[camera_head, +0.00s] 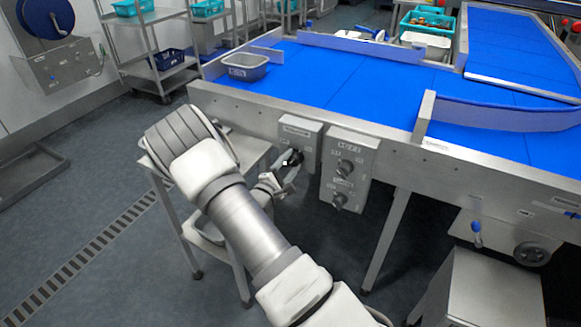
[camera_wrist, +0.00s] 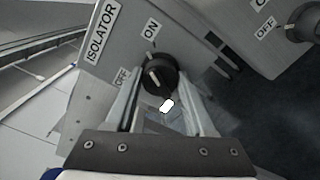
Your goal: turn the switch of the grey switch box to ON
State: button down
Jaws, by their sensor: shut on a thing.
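The grey switch box (camera_head: 312,140) is mounted on the side of the steel conveyor frame. In the wrist view its face (camera_wrist: 105,60) bears an ISOLATOR label, with ON above the knob and OFF to its left. The black rotary switch (camera_head: 293,158) is on the box's lower part. In the wrist view the switch (camera_wrist: 160,72) has a white line slanting up and left, roughly between the OFF and ON labels; the exact setting is hard to read. My gripper (camera_wrist: 163,100) is shut on the switch, one finger either side. In the head view my gripper (camera_head: 278,180) partly hides behind my arm.
A second grey box (camera_head: 349,165) with two black knobs hangs just right of the switch box. Above is the blue conveyor (camera_head: 350,80) with a grey tub (camera_head: 246,66). A steel cart (camera_head: 250,150) stands behind my arm. A frame leg (camera_head: 388,240) stands to the right.

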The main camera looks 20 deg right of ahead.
jog(key=shift+f+m+b, duration=0.1)
jog(key=shift+m+b, duration=0.9)
jog(key=shift+m, duration=0.6)
jog(key=shift+c, duration=1.3)
grip_release()
jog(key=p+v, duration=0.2)
jog(key=v, duration=1.5)
jog(key=shift+s+a, duration=0.2)
